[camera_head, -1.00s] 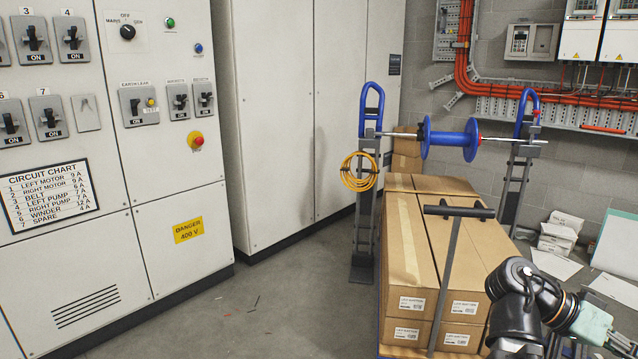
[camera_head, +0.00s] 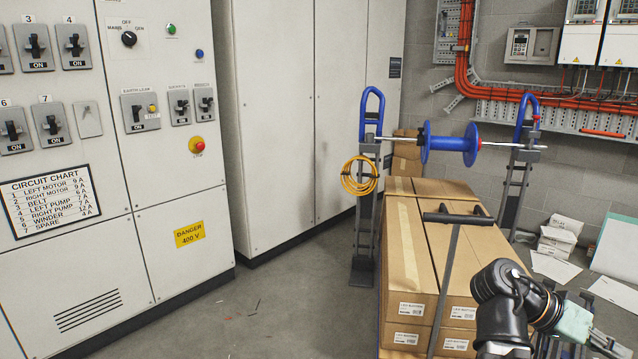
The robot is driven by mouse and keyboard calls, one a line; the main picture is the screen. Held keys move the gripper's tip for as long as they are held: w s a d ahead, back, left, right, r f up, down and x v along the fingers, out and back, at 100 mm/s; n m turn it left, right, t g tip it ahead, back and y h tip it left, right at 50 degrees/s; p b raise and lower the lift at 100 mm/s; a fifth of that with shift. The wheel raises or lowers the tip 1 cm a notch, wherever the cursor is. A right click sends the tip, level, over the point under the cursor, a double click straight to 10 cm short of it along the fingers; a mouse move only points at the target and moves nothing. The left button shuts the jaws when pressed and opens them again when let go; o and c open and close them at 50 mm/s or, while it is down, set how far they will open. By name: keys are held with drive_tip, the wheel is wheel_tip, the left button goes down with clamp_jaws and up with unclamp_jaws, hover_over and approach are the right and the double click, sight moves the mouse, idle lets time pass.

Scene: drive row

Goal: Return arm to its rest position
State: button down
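My arm (camera_head: 503,300) is folded at the lower right of the head view, in front of the cartons. Its black joints lead right to a pale green wrist part (camera_head: 574,321). Beyond that, a dark end section, which seems to be my gripper (camera_head: 608,345), runs toward the bottom right edge. Its fingers cannot be made out, so I cannot tell whether it is open or shut. I see nothing held.
Stacked cartons (camera_head: 408,250) with a dark T-shaped handle (camera_head: 452,250) stand beside my arm. Behind is a blue reel (camera_head: 450,144) on a stand. Switch cabinets (camera_head: 160,265) line the left. Papers (camera_head: 555,267) lie at right.

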drive_tip(key=w+a+f+n+t+y+p, duration=0.2)
drive_tip(key=w+a+f+n+p, duration=0.1)
drive_tip(key=w+f+n+p, duration=0.55)
drive_tip(key=a+f+n+y+p, duration=0.25)
drive_tip(key=a+f+p, duration=0.5)
drive_tip(key=f, duration=0.65)
drive_tip(key=s+a+f+n+g+y+p, duration=0.15)
drive_tip(key=s+a+f+y+p, duration=0.25)
drive_tip(key=s+a+f+p, duration=0.5)
drive_tip(key=s+a+f+g+y+p, duration=0.1)
drive_tip(key=s+a+f+y+p, duration=0.1)
drive_tip(key=s+a, duration=0.3)
drive_tip(key=s+a+f+n+y+p, duration=0.1)
drive_tip(key=s+a+f+y+p, duration=0.1)
drive_tip(key=s+a, duration=0.4)
drive_tip(key=s+f+p, duration=0.1)
drive_tip(key=s+p, duration=0.1)
drive_tip(key=s, duration=0.1)
drive_tip(key=shift+s+a+g, duration=0.15)
drive_tip(key=shift+s+g, duration=0.2)
